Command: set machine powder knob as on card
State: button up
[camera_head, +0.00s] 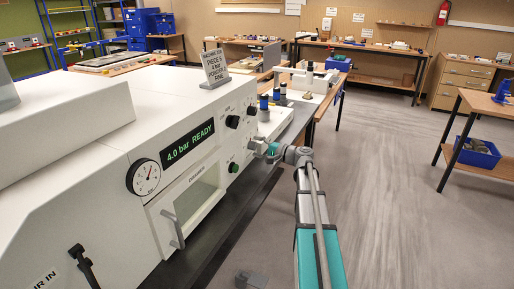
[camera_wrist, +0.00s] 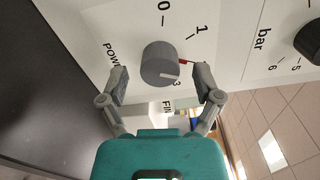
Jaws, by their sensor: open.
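A grey powder knob (camera_wrist: 160,63) sits on the white panel in the wrist view, with a pale line on its face and a small red mark at its right edge. Printed 0, 1 and 3 stand around it, with partly hidden "POW" and "FIN" lettering. My gripper (camera_wrist: 163,71) is open, one finger on each side of the knob; I cannot tell whether they touch it. In the head view the gripper (camera_head: 271,150) is at the front of the white machine (camera_head: 110,120) and hides the knob. The card (camera_head: 215,68) on top reads piece 5, 4 bar, powder fine.
The machine's display (camera_head: 190,141) reads 4.0 bar READY. A pressure gauge (camera_head: 144,177), a chamber door handle (camera_head: 173,228) and a black knob (camera_head: 232,121) are on the same front. A black ledge (camera_head: 225,215) runs below. The floor to the right is open.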

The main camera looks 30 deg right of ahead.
jog(key=v, duration=1.2)
